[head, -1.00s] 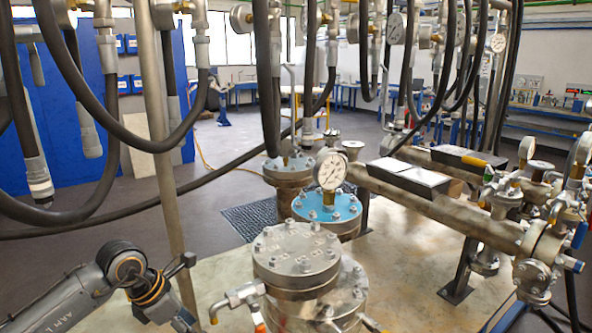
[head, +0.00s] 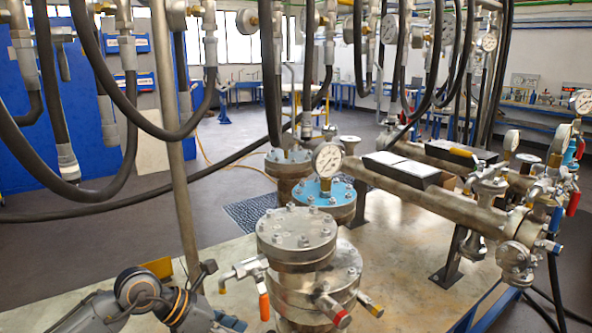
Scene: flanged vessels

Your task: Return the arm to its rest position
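My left arm (head: 142,292) comes in at the bottom left, bent at a dark joint with orange rings. Its far end runs down to the bottom edge, left of the front flanged vessel (head: 297,238). No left gripper fingers show; they are below the frame or hidden. My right arm and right gripper are not in view.
The front vessel has an orange-handled valve (head: 264,306) facing my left arm. A thin upright post (head: 172,150) stands just behind the arm. Black hoses (head: 120,100) hang at the upper left. A blue-topped vessel (head: 326,201) and a thick pipe (head: 430,200) stand behind. Open floor lies at left.

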